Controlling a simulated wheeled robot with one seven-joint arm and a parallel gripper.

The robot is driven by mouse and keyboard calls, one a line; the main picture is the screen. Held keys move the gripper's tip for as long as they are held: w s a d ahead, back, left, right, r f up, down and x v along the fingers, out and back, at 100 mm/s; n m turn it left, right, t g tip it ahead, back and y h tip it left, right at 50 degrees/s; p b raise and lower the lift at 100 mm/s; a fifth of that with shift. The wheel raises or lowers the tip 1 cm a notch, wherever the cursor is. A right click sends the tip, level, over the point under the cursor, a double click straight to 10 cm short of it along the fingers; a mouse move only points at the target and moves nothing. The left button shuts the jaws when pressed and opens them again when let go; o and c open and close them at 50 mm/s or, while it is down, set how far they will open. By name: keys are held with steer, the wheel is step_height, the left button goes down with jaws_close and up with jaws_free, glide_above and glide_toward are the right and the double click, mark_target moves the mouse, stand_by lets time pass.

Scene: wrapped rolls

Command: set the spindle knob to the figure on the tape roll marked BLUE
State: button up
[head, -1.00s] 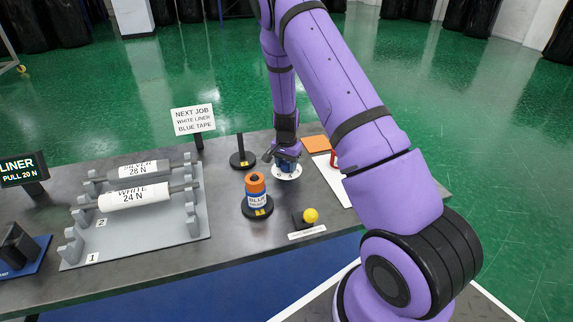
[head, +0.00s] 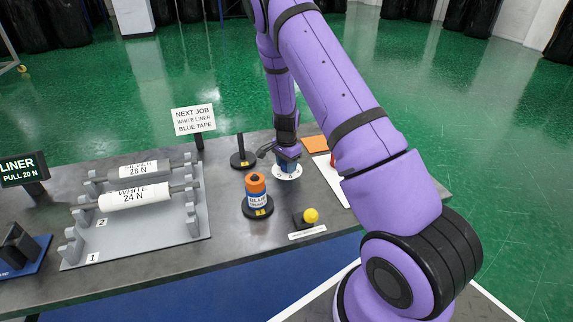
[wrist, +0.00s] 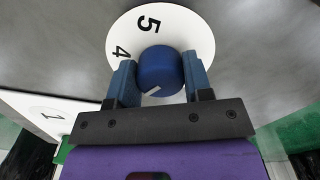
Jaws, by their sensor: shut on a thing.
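The spindle knob is a blue round knob (wrist: 158,72) with a white pointer line, on a white dial (wrist: 190,30) where the figures 5 and 4 show in the wrist view. The pointer line is at the knob's lower left, below the 4. My gripper (wrist: 162,82) is shut on the knob, one finger on each side. In the head view my gripper (head: 287,157) is over the dial (head: 287,174) and hides most of the knob. The tape roll marked BLUE (head: 257,201) stands on a dark round base with an orange part on top. Its smaller print is unreadable.
A sign (head: 194,120) reads NEXT JOB, WHITE LINER, BLUE TAPE. A grey rack (head: 150,235) holds the rolls WHITE 24 N (head: 134,196) and SILVER 28 N. A display (head: 24,169) reads LINER PULL 20 N. A yellow ball-topped thing (head: 310,215) stands in front of the dial.

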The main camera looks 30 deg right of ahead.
steer(key=o, duration=0.9)
step_height(320, 180, up, 11)
steer(key=shift+f, duration=0.1)
stand_by(0.4)
